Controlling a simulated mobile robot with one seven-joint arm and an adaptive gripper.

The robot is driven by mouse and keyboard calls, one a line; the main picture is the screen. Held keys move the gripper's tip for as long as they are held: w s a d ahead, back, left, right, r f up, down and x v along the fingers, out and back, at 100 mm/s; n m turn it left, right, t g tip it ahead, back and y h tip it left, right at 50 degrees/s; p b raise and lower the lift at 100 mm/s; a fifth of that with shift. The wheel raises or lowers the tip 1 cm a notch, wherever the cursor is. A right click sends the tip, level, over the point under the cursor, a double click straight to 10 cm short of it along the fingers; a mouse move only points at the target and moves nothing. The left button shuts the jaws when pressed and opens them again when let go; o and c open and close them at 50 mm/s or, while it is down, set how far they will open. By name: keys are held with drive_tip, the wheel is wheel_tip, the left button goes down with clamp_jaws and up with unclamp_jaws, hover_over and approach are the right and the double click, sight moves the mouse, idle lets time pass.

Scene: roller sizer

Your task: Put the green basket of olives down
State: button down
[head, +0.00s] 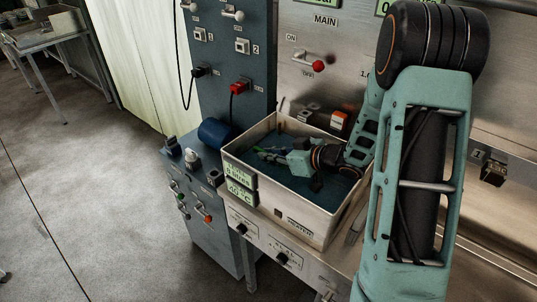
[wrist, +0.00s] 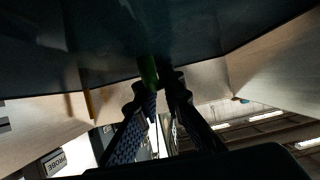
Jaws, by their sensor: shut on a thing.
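My gripper (head: 268,154) is down inside a pale, square-walled tub (head: 292,220) that holds dark blue liquid (head: 290,127). Its fingers are shut on a thin green part, which I take to be the handle of the green basket (wrist: 148,70). In the wrist view the gripper (wrist: 160,82) has its two dark fingertips close together around this green strip, at the dark surface. The body of the basket and the olives cannot be made out. Whether the basket rests on the tub's floor is hidden.
The tub's walls stand close around my gripper. A panel with a red-knobbed lever (head: 318,66) rises behind. A blue cylinder (head: 215,133) and a switch box (head: 190,190) stand to the left.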

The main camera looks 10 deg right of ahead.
drive_tip(key=c, duration=2.1)
unclamp_jaws()
drive_tip(key=shift+f, duration=0.1)
drive_tip(key=shift+r, duration=0.2)
drive_tip(key=v, duration=0.7)
drive_tip(key=shift+s+d, duration=0.2)
